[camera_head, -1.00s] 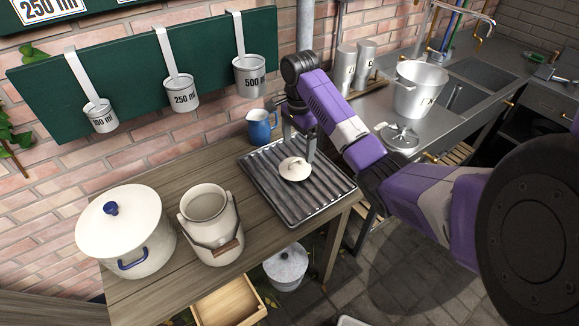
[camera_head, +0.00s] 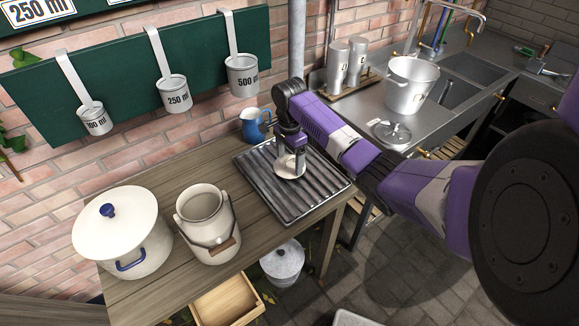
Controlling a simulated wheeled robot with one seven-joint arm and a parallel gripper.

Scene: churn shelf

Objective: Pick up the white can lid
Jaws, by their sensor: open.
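The white can lid (camera_head: 286,172) is a small cream disc lying on the ribbed metal drain tray (camera_head: 262,190). My gripper (camera_head: 291,160) points down right over the lid, and its fingers hide the lid's middle and handle. The jaws are open. I cannot tell whether the fingers touch the lid or stand around its handle. The open cream milk can (camera_head: 204,240) with a wooden-grip bail stands on the wooden table to the left of the tray.
A big white pot with a blue-knobbed lid (camera_head: 115,216) stands at the table's left. A blue jug (camera_head: 253,126) stands behind the tray. Measuring cups (camera_head: 242,77) hang on the green board. A steel pot (camera_head: 411,86) and a metal lid (camera_head: 391,131) are on the sink counter.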

